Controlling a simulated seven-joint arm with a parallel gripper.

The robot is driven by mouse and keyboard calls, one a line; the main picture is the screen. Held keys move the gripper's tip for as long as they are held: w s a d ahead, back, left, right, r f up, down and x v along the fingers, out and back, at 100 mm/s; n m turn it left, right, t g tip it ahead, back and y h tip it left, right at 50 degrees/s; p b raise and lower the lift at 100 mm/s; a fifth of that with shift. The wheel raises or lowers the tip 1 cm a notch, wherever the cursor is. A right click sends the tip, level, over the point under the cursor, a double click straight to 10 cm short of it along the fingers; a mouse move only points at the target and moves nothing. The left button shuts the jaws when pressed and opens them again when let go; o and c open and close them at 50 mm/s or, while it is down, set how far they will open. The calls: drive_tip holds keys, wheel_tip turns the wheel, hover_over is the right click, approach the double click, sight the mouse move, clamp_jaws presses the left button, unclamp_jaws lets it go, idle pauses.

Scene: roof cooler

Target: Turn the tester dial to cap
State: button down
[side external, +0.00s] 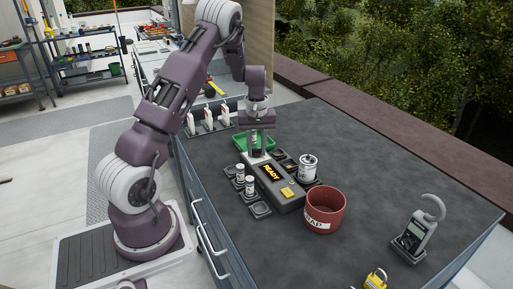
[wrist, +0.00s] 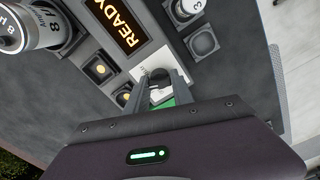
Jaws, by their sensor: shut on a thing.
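A dark grey box with a lit orange READY display (side external: 270,172) stands on the worktop; the display also shows in the wrist view (wrist: 118,20). My gripper (side external: 254,146) points down at the box's far end, by a pale block (wrist: 148,68). Its fingers (wrist: 163,84) are shut on a small, mostly hidden piece that looks like a cylinder with a light and dark side. A handheld meter (side external: 411,238) with a hooked clamp top stands upright at the right, apart from my gripper. No dial or its setting can be made out.
White cylinders (side external: 308,168) stand on pads around the box. A yellow padlock (side external: 375,281) lies near the front edge. The worktop's far right is clear.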

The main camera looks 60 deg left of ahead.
sight(257, 148)
drive_tip(key=c, duration=1.1)
unclamp_jaws()
drive_tip(key=shift+c, duration=0.2)
wheel_tip(257, 148, up, 7)
drive_tip(key=shift+r, duration=0.1)
drive_tip(key=shift+d+r, duration=0.15)
drive_tip(key=s+d+r+m+t, duration=0.2)
drive_tip(key=s+d+r+m, duration=0.1)
drive_tip(key=d+r, duration=0.5)
drive_tip(key=s+d+r+m+t, duration=0.1)
drive_tip(key=s+d+r+m, duration=0.3)
drive_tip(key=d+r, duration=0.5)
drive_tip(key=s+d+f+m+t, duration=0.1)
drive_tip(key=s+d+m+t, duration=0.1)
drive_tip(key=s+d+m, duration=0.4)
drive_tip(key=s+d, duration=0.5)
drive_tip(key=s, duration=0.4)
drive_tip(key=shift+d+f+m+t, duration=0.2)
drive_tip(key=shift+f+m+t, duration=0.1)
drive_tip(key=shift+f, duration=0.05)
